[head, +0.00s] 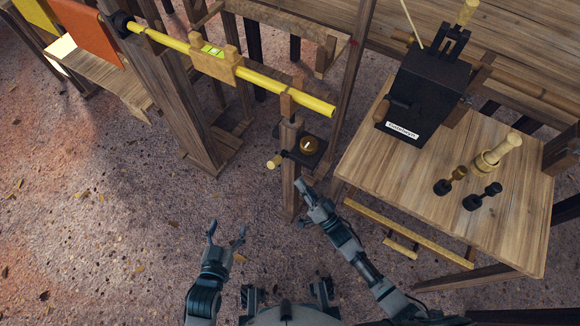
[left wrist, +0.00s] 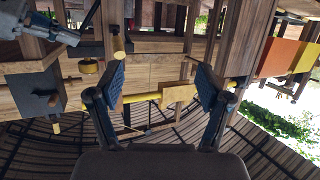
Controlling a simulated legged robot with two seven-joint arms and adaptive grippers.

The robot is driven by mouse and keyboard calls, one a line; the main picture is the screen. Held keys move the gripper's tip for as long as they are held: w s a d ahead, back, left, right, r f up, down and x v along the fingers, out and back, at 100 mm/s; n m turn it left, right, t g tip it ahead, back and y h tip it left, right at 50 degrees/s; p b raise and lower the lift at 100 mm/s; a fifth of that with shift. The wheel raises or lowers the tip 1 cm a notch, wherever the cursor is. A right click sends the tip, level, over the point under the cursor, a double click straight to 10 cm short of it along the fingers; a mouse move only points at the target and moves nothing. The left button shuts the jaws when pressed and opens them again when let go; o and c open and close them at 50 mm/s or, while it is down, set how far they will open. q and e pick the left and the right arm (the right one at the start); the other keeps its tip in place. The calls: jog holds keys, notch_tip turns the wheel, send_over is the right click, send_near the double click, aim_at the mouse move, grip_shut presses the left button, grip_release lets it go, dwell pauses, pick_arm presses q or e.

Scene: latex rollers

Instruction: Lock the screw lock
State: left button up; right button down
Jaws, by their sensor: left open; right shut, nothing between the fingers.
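A dark block with a round brass-coloured knob (head: 308,144) and a tan peg (head: 274,162) sits on a wooden post below the end of the yellow roller (head: 168,40). It looks like the screw lock, though I cannot be sure. My right gripper (head: 304,186) is shut and empty, beside the post just below the block. I cannot tell whether it touches the post. My left gripper (head: 226,232) is open and empty over bare ground, apart from the post; its spread fingers (left wrist: 161,82) frame the left wrist view.
A wooden block with a green level (head: 212,49) sits on the roller. At right, a wooden table (head: 408,180) carries a labelled black box (head: 424,88), a pale wooden piece (head: 496,153) and two small stampers (head: 450,180). Orange cloth (head: 84,30) hangs at upper left. The ground at lower left is clear.

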aim_at(277, 161)
pick_arm(q)
jog(key=shift+w+d+r+t+h+b, duration=0.2)
jog(key=shift+w+r+t, duration=0.1)
jog(key=shift+r+t, duration=0.25)
jog(key=shift+w+d+r+t+h+b, duration=0.1)
jog(key=shift+w+r+t+h+b, duration=0.15)
jog(key=shift+r+t, duration=0.3)
pick_arm(e)
jog(key=x, duration=0.9)
jog(key=shift+w+a, duration=0.2)
jog(key=shift+w, duration=0.05)
pick_arm(q)
jog(key=shift+r, duration=0.1)
pick_arm(e)
jog(key=shift+r, duration=0.15)
